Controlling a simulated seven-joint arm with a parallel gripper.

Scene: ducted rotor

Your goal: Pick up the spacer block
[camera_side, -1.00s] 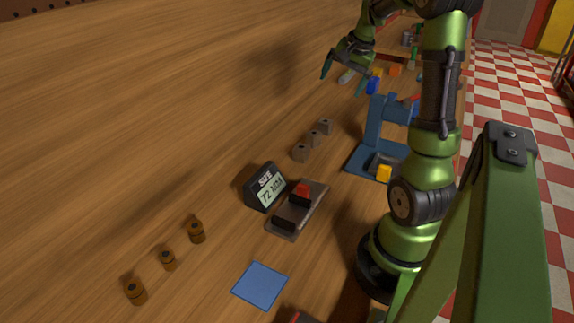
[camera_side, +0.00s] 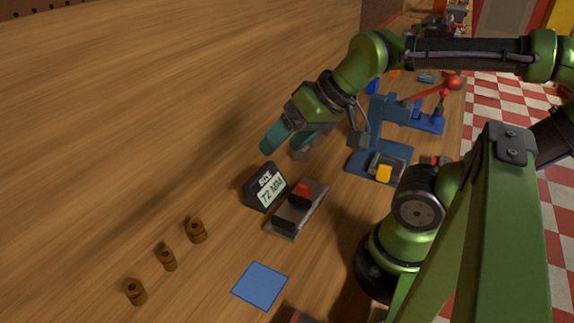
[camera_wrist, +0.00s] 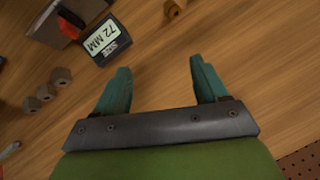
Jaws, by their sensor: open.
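Three small grey-brown blocks with holes lie in a row on the wooden bench. They look like spacer blocks, but I cannot tell which one the task means. In the side view one block (camera_side: 299,154) shows beneath my gripper (camera_side: 288,144); the others are hidden behind it. In the wrist view the near block (camera_wrist: 62,75), middle block (camera_wrist: 46,92) and far block (camera_wrist: 32,105) are all left of my gripper (camera_wrist: 160,68). My gripper is open and empty, with teal fingers apart above bare wood.
A black display (camera_side: 265,187) reads "SIZE 72 MM". Beside it is a grey plate (camera_side: 286,222) with a red part (camera_side: 302,191). A blue press (camera_side: 376,160), a blue square (camera_side: 259,285) and several brown bobbins, one nearest the display (camera_side: 196,231), stand around.

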